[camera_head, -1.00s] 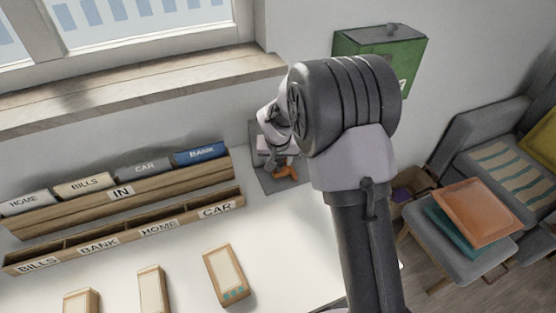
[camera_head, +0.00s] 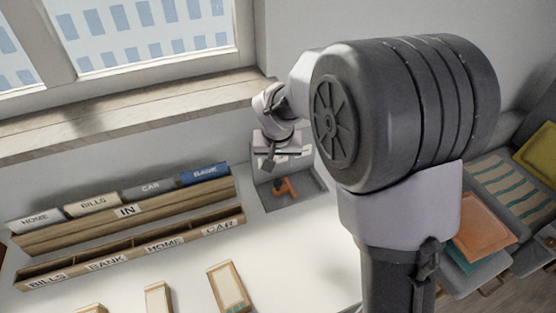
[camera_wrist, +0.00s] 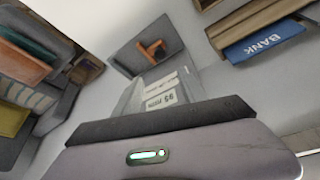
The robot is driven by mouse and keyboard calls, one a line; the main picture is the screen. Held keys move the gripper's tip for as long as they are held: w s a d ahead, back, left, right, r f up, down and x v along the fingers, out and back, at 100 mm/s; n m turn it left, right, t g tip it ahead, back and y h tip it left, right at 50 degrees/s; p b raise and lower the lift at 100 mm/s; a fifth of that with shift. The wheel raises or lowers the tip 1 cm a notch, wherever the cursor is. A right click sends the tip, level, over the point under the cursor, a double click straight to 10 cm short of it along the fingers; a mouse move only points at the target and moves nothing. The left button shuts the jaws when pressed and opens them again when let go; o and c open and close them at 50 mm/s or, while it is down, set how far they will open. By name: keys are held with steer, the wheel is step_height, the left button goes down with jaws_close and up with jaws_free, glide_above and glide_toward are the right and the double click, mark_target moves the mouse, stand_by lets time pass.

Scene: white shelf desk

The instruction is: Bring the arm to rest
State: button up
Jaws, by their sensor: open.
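My gripper (camera_head: 268,163) hangs at the end of my bent arm, above the back right of the white desk (camera_head: 290,250), in front of the grey stand. It is open and I see nothing held in it. The large dark elbow of my arm fills the right side of the head view and hides part of the room.
A grey stand (camera_head: 310,187) with an orange piece (camera_head: 286,188) is close to my gripper. Left are a wooden rack with labelled folders (camera_head: 150,204) and a lower sorter (camera_head: 130,256). A window sill (camera_head: 130,118) runs behind. A chair with an orange folder (camera_head: 485,226) is at right.

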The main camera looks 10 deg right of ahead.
steer(key=s+d+r+m, duration=0.1)
steer(key=s+r, duration=0.7)
steer(key=s+a+r+y, duration=0.1)
steer(key=s+r, duration=0.1)
steer(key=s, duration=0.8)
steer(key=s+r+m+t+y, duration=0.1)
steer(key=s+r, duration=0.1)
steer(key=s, duration=0.9)
steer(key=shift+s+a+y, duration=0.25)
steer(key=shift+a+y, duration=0.15)
